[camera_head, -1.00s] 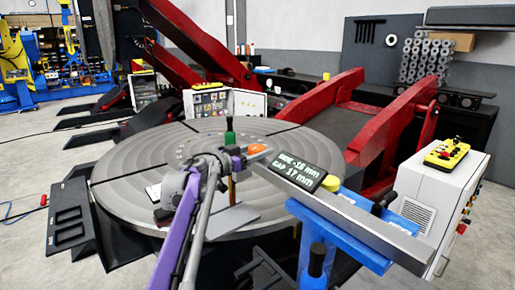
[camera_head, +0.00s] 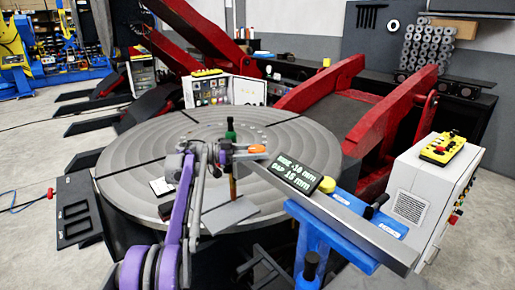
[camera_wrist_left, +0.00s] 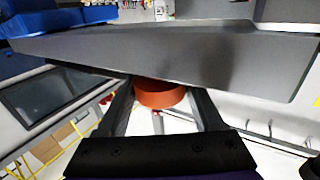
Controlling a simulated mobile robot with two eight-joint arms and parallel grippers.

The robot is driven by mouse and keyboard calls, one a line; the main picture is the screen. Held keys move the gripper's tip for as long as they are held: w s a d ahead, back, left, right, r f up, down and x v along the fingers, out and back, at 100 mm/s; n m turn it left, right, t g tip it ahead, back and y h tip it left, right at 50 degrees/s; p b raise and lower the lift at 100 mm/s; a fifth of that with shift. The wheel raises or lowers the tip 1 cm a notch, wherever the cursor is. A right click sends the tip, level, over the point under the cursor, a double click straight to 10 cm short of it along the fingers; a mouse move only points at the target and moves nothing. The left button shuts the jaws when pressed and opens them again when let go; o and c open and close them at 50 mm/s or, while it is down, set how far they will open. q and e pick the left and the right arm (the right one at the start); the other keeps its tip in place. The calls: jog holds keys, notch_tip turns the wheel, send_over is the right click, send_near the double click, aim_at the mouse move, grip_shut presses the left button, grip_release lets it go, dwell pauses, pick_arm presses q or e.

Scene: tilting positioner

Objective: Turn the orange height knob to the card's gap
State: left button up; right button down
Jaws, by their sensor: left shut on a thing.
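The orange height knob (camera_head: 258,149) is at the left end of a grey bar (camera_head: 340,215) over the round table. My left gripper (camera_head: 238,154) reaches it from the left and is shut on it. In the left wrist view the orange knob (camera_wrist_left: 160,94) sits between the two dark fingers, below the grey bar. A black display (camera_head: 297,170) on the bar shows green side and gap readings in mm; the gap digits are too small to be sure of, perhaps 16 or 18. A small white card (camera_head: 161,187) lies on the table. My right gripper is out of view.
A green-topped upright tool (camera_head: 230,133) stands close behind my left gripper. A grey plate (camera_head: 229,215) lies on the round table (camera_head: 125,160). A blue stand (camera_head: 318,240) carries the bar. A white control cabinet (camera_head: 420,195) stands at the right.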

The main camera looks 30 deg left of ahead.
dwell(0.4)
pick_arm(q)
jog(key=o, duration=1.1)
jog(key=v, duration=1)
jog(key=shift+s+a+b, duration=0.15)
jog(key=shift+a+b, duration=0.2)
jog(key=shift+b, duration=0.05)
